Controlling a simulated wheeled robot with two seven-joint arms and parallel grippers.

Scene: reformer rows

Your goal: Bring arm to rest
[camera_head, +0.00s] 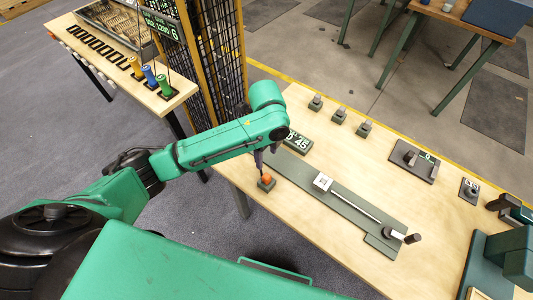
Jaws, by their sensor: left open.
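I cannot tell whether a finger touches the piece. My right gripper is not in view.
A long green rail (350,208) with a white marked slider (322,182) and a rod lies along the table. A display (297,141) reading about 45 stands behind the gripper. Several small knobs line the far edge. A dark teal machine (490,262) stands at the right.

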